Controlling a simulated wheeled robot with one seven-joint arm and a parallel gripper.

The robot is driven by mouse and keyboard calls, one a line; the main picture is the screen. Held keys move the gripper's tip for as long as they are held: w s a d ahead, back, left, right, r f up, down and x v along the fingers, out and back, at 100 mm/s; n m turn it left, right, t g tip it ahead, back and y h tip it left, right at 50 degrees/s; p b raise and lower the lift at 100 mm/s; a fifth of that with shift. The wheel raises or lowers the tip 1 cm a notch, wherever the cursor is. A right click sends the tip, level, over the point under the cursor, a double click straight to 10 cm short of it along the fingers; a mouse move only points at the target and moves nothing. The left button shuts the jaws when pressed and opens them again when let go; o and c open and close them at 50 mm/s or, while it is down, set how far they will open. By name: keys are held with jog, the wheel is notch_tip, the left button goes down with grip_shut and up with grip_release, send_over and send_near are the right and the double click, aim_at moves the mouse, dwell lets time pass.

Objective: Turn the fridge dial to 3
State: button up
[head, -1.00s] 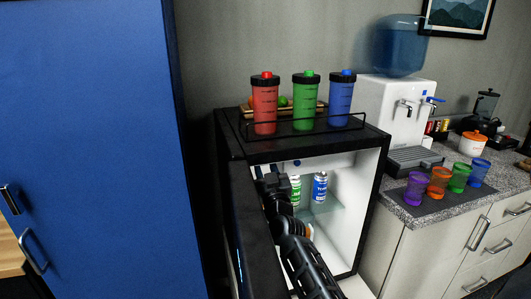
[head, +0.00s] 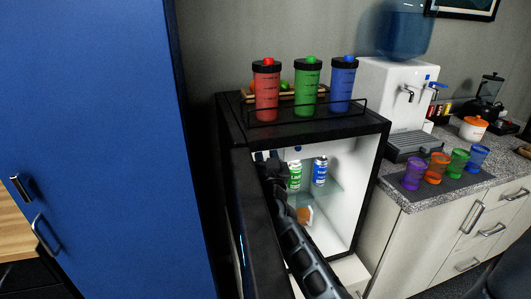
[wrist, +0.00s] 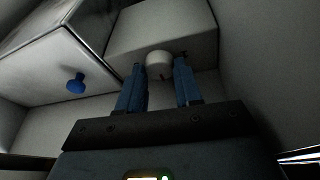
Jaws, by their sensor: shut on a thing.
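The black mini fridge (head: 310,146) stands open, its dark door (head: 244,215) swung toward me. My arm reaches into its upper left, where my gripper (head: 268,166) is dark and hard to make out. In the wrist view, the blue fingers of my gripper (wrist: 160,66) are on both sides of a small round white dial (wrist: 158,58) on a pale housing (wrist: 190,30), and are shut on it. A dark mark shows at the dial's lower edge. No numbers are readable, so its setting cannot be told.
A blue knob (wrist: 75,84) sits left of the dial. Red (head: 266,92), green (head: 306,88) and blue (head: 342,86) bottles stand on top. A blue cabinet (head: 95,150) is at left.

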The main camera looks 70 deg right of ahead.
jog(key=o, duration=1)
